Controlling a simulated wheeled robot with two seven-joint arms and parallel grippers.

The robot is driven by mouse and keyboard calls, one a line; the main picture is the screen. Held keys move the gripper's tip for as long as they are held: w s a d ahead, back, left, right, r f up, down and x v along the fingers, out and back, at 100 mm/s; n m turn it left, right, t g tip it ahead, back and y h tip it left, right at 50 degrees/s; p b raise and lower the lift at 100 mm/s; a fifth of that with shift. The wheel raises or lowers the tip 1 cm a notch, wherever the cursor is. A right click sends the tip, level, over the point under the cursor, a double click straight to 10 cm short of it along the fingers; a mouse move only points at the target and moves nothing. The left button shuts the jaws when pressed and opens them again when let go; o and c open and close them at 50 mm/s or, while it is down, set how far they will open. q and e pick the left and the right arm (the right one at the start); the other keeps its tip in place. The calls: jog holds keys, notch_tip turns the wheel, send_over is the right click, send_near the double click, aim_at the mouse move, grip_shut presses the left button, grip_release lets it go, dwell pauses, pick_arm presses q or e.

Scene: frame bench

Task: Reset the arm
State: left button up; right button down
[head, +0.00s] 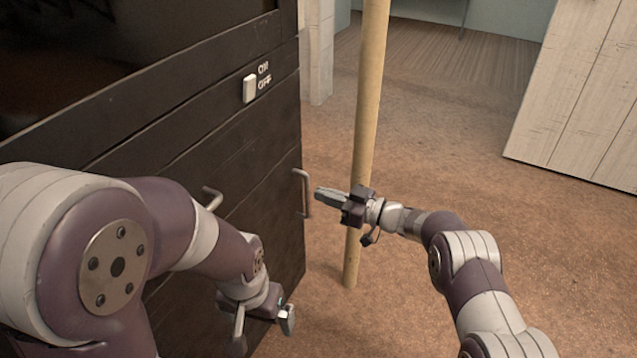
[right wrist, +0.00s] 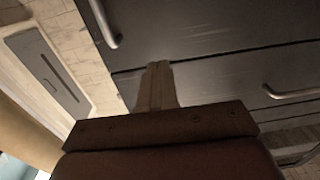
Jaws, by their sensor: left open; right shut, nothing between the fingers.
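My left arm comes in from the left in the head view, and its gripper (head: 262,318) hangs low in front of the dark cabinet with its fingers apart and nothing between them. My right arm comes in from the lower right. Its gripper (head: 331,194) points left, with its fingers together and empty, close to the cabinet's right handle (head: 303,193). I cannot tell from the head view whether it touches the handle. In the right wrist view the shut fingers (right wrist: 158,85) show in front of a dark panel, with nothing held.
The dark wooden cabinet (head: 225,140) fills the left, with a white ON/OFF switch (head: 249,88) and another handle (head: 212,198). A wooden pole (head: 368,90) stands behind my right gripper. A pale plank panel (head: 580,90) is at upper right. Brown floor (head: 560,270) is open at right.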

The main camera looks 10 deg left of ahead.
jog(key=w+d+f+m+t+h, duration=0.1)
jog(key=d+f+m+t+h, duration=0.1)
jog(key=d+f+m+h, duration=0.5)
jog(key=d+f+m+t+h, duration=0.1)
jog(key=d+f+t+h, duration=0.3)
jog(key=d, duration=0.7)
jog(key=s+d+r+m+g+h, duration=0.1)
jog(key=s+d+m+g+h, duration=0.35)
jog(key=s+d, duration=0.6)
jog(key=s+d+r+m+g+h, duration=0.1)
jog(key=s+r+g, duration=0.25)
jog(key=s, duration=0.75)
jog(key=s+d+r+m+g+h, duration=0.15)
jog(key=s+r, duration=0.25)
jog(key=s, duration=0.8)
notch_tip(320, 180, up, 34)
jog(key=p, duration=3.1)
jog(key=shift+d+t, duration=0.2)
jog(key=shift+t, duration=0.25)
